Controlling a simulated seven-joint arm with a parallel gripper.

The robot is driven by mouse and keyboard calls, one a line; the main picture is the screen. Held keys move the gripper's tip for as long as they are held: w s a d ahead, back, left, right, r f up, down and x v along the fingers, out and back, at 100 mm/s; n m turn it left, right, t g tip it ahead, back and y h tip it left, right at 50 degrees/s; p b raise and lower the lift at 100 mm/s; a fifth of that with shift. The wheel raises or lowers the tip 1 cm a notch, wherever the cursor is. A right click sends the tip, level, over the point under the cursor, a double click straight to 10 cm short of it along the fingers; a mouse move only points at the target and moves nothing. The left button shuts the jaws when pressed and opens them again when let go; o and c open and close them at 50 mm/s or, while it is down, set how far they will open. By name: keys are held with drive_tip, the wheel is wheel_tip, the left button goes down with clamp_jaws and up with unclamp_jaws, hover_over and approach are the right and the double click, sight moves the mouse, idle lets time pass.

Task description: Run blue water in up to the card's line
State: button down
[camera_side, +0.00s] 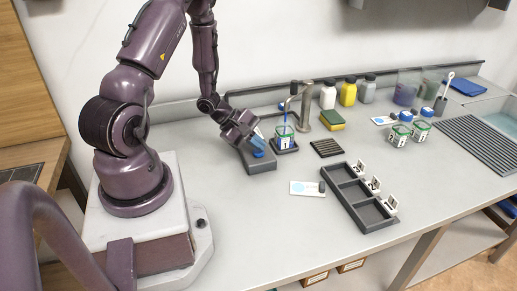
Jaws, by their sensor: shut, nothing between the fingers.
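My gripper (257,138) is shut and empty, at a blue part (258,153) on a dark grey block (261,165). I cannot tell whether it touches it. A clear cup with a green rim and white label (284,137) stands on a small dark tray under the tap spout (304,92). A thin blue streak (286,112) runs from the spout down to the cup, and blue shows inside. The cup's water level is too small to read. A white card with a blue disc (307,188) lies in front, a dark piece at its right end.
A dark three-compartment tray (357,203) with small white tags stands front right. A slotted dark mat (327,148), green-yellow sponge (332,120) and several bottles (348,93) are behind. Two more green-rimmed cups (398,136) and another card (383,121) stand right, near a drain grate (478,145).

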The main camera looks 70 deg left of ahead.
sight(258, 152)
idle(0.3)
drive_tip(key=shift+r, duration=1)
drive_tip(key=shift+r, duration=2.5)
